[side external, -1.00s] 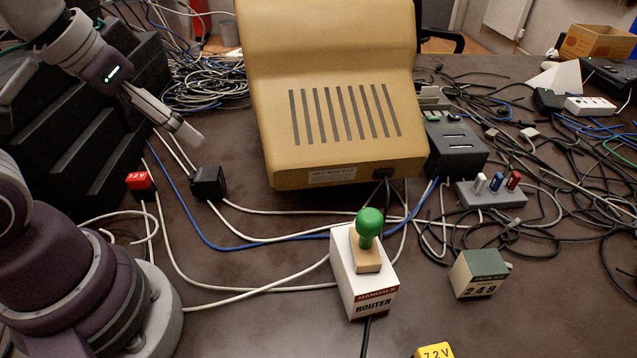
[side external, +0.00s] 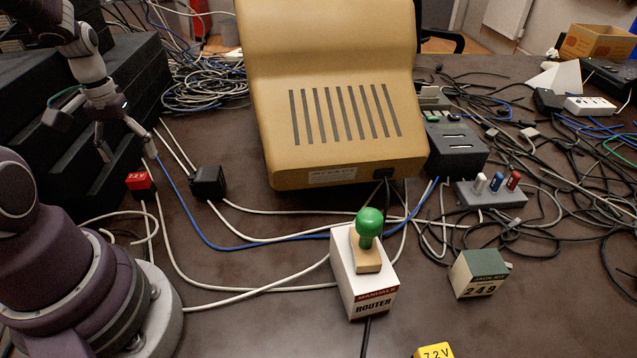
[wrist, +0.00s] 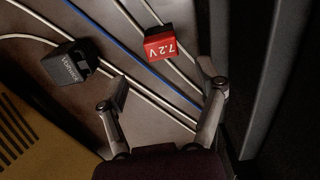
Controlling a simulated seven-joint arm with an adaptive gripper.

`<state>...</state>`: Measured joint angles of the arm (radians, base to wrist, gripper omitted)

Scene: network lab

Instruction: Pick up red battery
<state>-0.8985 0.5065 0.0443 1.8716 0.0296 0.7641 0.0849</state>
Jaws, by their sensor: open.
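The red battery (side external: 141,185), a small red and black block marked 7.2V, stands on the table at the left in the side view, beside the black stepped shelves. It also shows in the wrist view (wrist: 161,46), near the top centre, beyond the fingertips. My gripper (side external: 127,152) is open and empty, above and slightly to the left of the battery in the side view. In the wrist view the two fingers of my gripper (wrist: 170,85) are spread apart, with the battery ahead of the gap, closer to the right finger. Nothing is between the fingers.
A black adapter (side external: 208,182) stands just right of the battery, and also shows in the wrist view (wrist: 70,66). White cables and a blue cable (side external: 187,215) run close by. Black stepped shelves (side external: 60,150) rise to the left. A tan computer case (side external: 335,90) stands further right.

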